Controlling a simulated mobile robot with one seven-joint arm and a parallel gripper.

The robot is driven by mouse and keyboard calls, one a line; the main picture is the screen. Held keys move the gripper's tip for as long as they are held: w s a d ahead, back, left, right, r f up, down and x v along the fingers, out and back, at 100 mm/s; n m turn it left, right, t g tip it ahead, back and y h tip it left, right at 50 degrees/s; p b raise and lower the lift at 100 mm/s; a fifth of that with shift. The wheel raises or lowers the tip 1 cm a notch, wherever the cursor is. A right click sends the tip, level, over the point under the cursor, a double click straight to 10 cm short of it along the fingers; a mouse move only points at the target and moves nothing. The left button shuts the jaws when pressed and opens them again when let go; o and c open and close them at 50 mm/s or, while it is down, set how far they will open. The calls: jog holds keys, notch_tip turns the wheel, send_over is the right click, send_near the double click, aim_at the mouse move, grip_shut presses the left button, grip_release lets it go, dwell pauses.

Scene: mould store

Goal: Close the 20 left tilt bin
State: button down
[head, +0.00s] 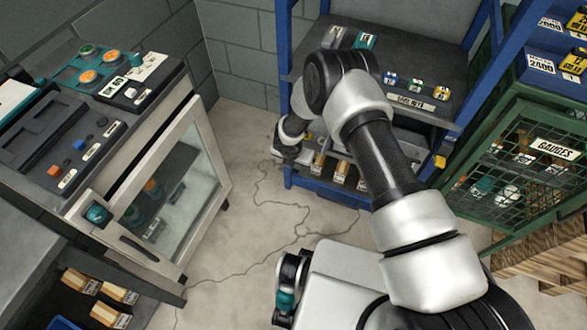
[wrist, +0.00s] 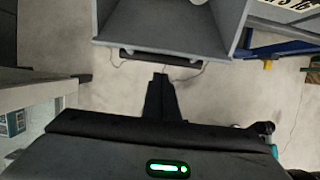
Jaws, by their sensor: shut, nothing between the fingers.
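In the wrist view a grey open-topped bin (wrist: 172,47) fills the top middle, and I look into its inside. A dark handle strip runs along its near edge. I cannot read a "20" label on it, so I cannot tell for sure that it is the named tilt bin. My gripper (wrist: 160,78) is shut and empty, its fingertips just below that near edge in the picture; I cannot tell whether they touch it. In the head view my gripper (head: 285,152) is small and partly hidden by my arm, beside the blue rack (head: 284,60). I cannot pick out the bin there.
A cabinet with a glass door (head: 170,180) stands at the left. A green mesh cage labelled gauges (head: 530,150) and a wooden pallet (head: 540,262) are at the right. Dark shelves of the blue rack hold small parts. The pale floor (head: 235,215) between is clear.

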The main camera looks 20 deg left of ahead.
jog(key=shift+w+r, duration=0.5)
jog(key=shift+w, duration=0.15)
jog(key=shift+r, duration=0.2)
